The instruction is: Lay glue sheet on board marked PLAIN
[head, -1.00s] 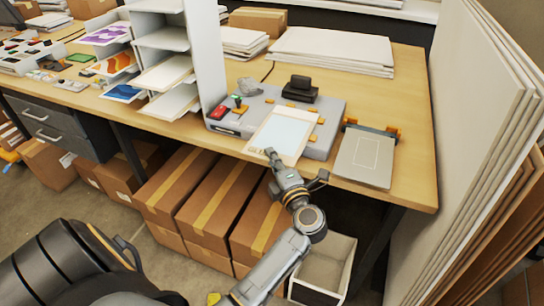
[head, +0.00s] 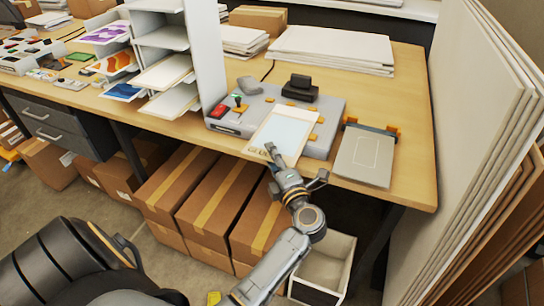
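A cream-bordered sheet or board with a pale blue middle (head: 284,131) lies tilted over the front of the grey laminator (head: 328,128). I cannot tell whether it is one piece or a sheet on a board. A flat grey board (head: 363,160) with a thin rectangle outline lies to its right near the table's front edge. No PLAIN mark is legible. My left gripper (head: 296,163) is at the table's front edge, fingers apart. One fingertip is at or just before the cream piece's near edge; contact is unclear. My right gripper is out of view.
The laminator carries a red button (head: 219,111), a black block (head: 300,88) and a grey part (head: 249,85). A white shelf rack (head: 208,55) stands to the left. Stacked white boards (head: 331,48) lie behind. Large panels (head: 480,150) lean at the right. Cartons (head: 205,205) fill the space below.

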